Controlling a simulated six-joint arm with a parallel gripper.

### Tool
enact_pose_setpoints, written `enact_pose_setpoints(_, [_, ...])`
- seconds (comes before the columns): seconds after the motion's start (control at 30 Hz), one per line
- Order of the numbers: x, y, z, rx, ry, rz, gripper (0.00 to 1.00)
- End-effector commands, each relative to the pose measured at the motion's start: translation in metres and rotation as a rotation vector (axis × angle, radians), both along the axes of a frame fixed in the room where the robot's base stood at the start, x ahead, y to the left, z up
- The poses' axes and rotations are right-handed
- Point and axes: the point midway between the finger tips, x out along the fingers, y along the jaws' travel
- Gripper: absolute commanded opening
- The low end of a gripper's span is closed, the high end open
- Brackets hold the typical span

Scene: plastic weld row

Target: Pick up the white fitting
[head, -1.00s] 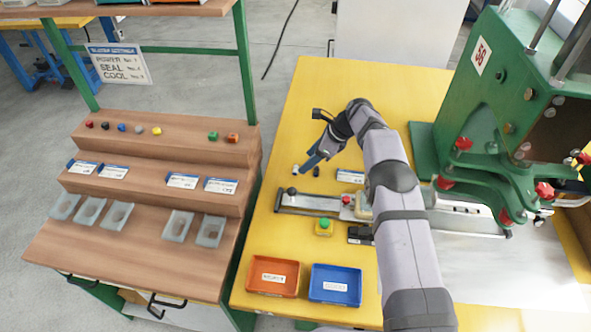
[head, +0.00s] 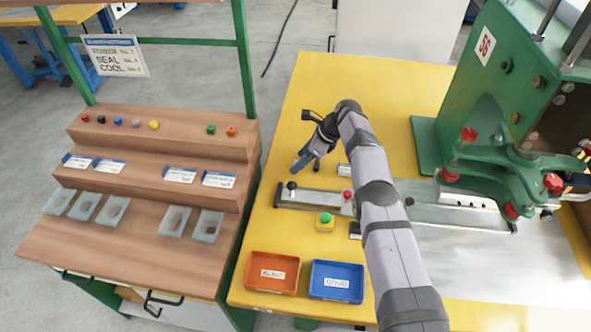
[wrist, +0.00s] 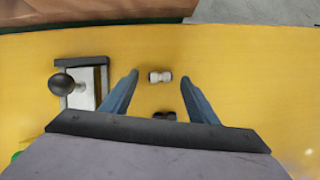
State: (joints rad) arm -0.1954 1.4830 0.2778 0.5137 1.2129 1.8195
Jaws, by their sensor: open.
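The white fitting (wrist: 160,76) is a small pale piece with a narrower waist, lying on the yellow table in the wrist view. My gripper (wrist: 159,79) is open, with one blue finger on each side of the fitting and a visible gap to both. The fingertips look about level with it in the picture; how high they are above the table I cannot tell. A dark fitting (wrist: 165,115) lies nearer the gripper body, partly hidden by it. In the head view my gripper (head: 301,166) points down at the table, and I cannot make out the white fitting there.
A metal slide with a black knob (wrist: 63,84) lies left of the fingers. A green button box (head: 325,222), an orange tray (head: 258,286) and a blue tray (head: 345,296) are nearer the front. The green press (head: 440,100) stands at right. Table beyond the fitting is clear.

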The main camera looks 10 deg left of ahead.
Motion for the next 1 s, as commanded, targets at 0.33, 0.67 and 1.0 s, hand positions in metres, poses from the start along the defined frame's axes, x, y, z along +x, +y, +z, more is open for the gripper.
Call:
enact_pose_setpoints(0.33, [0.0002,0.0035,-0.0073,-0.001,-0.001,0.0,0.54])
enact_pose_setpoints(0.67, [0.0001,0.0034,-0.0067,-0.001,0.0,-0.001,0.28])
enact_pose_setpoints(1.0, [0.0001,0.0035,-0.0068,-0.001,0.0,-0.001,0.1])
